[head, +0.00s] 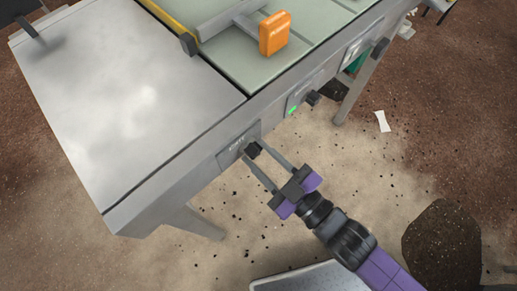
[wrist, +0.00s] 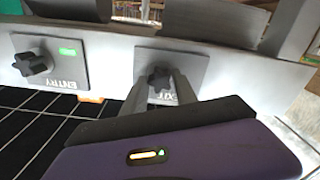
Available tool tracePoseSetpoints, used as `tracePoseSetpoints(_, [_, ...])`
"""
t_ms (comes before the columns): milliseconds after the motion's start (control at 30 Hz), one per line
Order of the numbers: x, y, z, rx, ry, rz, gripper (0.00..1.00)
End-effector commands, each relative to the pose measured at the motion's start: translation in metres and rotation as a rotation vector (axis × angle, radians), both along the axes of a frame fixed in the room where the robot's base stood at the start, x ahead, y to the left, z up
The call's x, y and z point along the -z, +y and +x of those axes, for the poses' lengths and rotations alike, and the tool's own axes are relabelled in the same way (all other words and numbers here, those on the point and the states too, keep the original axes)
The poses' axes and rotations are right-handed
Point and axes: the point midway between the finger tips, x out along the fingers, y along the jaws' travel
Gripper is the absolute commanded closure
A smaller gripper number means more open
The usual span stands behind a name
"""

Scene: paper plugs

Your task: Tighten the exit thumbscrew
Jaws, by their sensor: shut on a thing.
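The exit thumbscrew (head: 253,149) is a dark lobed knob on a grey plate marked EXIT (head: 238,146) on the machine's front side. It also shows in the wrist view (wrist: 159,78), where the fingers partly cover the plate's lettering. My gripper (head: 259,160) reaches it from the lower right, with its two fingertips on either side of the knob. It is shut on the knob. In the wrist view my gripper (wrist: 160,88) has one finger at each side of the knob.
The entry thumbscrew (wrist: 34,64) sits on its own plate beside a lit green indicator (wrist: 67,51). An orange block (head: 274,33) stands on the green top surface. A metal table top (head: 120,100) lies at left. A paper scrap (head: 382,121) lies on the dirt floor.

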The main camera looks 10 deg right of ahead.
Motion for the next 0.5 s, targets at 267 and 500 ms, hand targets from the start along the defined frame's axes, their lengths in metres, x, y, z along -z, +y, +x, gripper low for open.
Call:
tracePoseSetpoints(267, [-0.0019, 0.0003, -0.0003, -0.001, 0.256, 0.439, 1.0])
tracePoseSetpoints(500, [0.0013, -0.0001, -0.0002, 0.0, 0.527, 0.911, 1.0])
